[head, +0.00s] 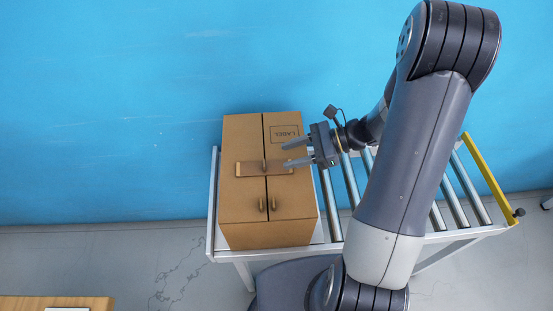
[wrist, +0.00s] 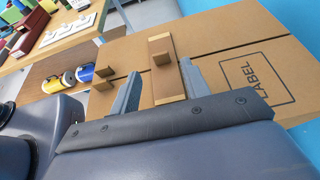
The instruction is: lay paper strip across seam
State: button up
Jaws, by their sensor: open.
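A cardboard box (head: 240,215) has a dark seam across its top and a printed LABEL patch. The brown paper strip (head: 250,168), with paler ends and a small raised tab, lies across the seam near the middle of the box. It also shows in the wrist view (wrist: 166,82). My gripper (head: 284,155) is open at the right side of the box top, its fingers pointing left over the strip's right end. In the wrist view, the fingers (wrist: 160,68) stand apart, one on each side of the strip. I cannot tell whether they touch the box.
The box sits at the left end of a roller conveyor (head: 468,190) with a yellow end bar (head: 490,180). A wooden table (wrist: 62,55) holds several items; yellow (wrist: 85,73) and blue (wrist: 68,78) cylinders show nearby.

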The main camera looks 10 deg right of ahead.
jog(key=v, duration=0.5)
jog(key=shift+s+d+r+b, duration=0.1)
jog(key=shift+d+b, duration=0.25)
